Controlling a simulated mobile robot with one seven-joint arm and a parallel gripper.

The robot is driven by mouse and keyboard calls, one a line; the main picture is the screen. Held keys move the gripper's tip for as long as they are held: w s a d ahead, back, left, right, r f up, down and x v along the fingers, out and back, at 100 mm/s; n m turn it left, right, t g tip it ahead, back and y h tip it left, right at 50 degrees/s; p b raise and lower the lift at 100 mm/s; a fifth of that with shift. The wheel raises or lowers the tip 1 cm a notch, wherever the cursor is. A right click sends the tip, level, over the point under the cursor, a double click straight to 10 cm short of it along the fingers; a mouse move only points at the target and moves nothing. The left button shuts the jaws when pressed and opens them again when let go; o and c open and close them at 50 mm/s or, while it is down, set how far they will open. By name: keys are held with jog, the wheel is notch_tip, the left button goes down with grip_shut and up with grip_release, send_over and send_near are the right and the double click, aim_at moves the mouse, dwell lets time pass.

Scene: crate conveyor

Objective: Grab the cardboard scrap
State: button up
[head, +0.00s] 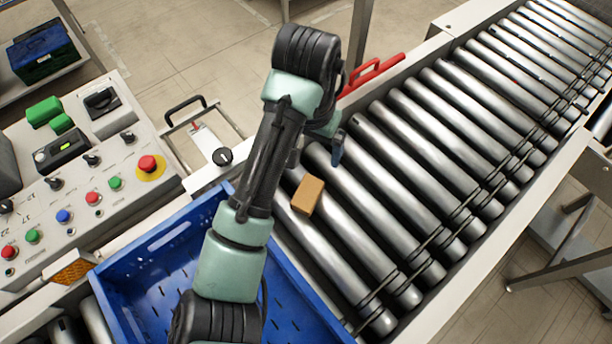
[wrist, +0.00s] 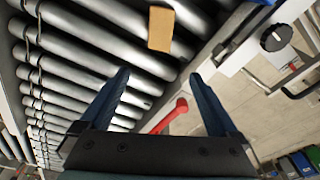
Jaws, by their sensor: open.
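The cardboard scrap (head: 308,195) is a small brown block lying on the conveyor rollers, just right of the blue crate (head: 163,238). In the wrist view the scrap (wrist: 160,29) is at the top middle, beyond the fingertips and apart from them. My gripper (wrist: 160,82) is open, with its two blue fingers spread and nothing between them. In the head view my gripper (head: 337,150) is partly hidden by my arm; it is above the rollers, a little behind and to the right of the scrap.
The metal rollers (head: 412,150) run to the upper right and are otherwise clear. A red handle (head: 372,73) stands at the conveyor's far edge. A control panel (head: 75,185) with buttons is at the left. A black knob (head: 222,156) sits on the rail near the crate.

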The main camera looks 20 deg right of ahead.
notch_tip(320, 180, down, 2)
jog(key=s+a+g+y, duration=0.1)
jog(key=s+a, duration=0.1)
send_over(304, 198)
jog(key=f, duration=0.6)
jog(key=shift+s+f, duration=0.3)
jog(key=shift+w+f+p, duration=0.15)
jog(key=shift+f+p, duration=0.1)
jog(key=shift+f, duration=1.25)
jog(key=shift+w+f+p, duration=0.1)
jog(key=shift+f+p, duration=0.15)
jog(key=shift+f, duration=1.2)
jog(key=c, duration=1.4)
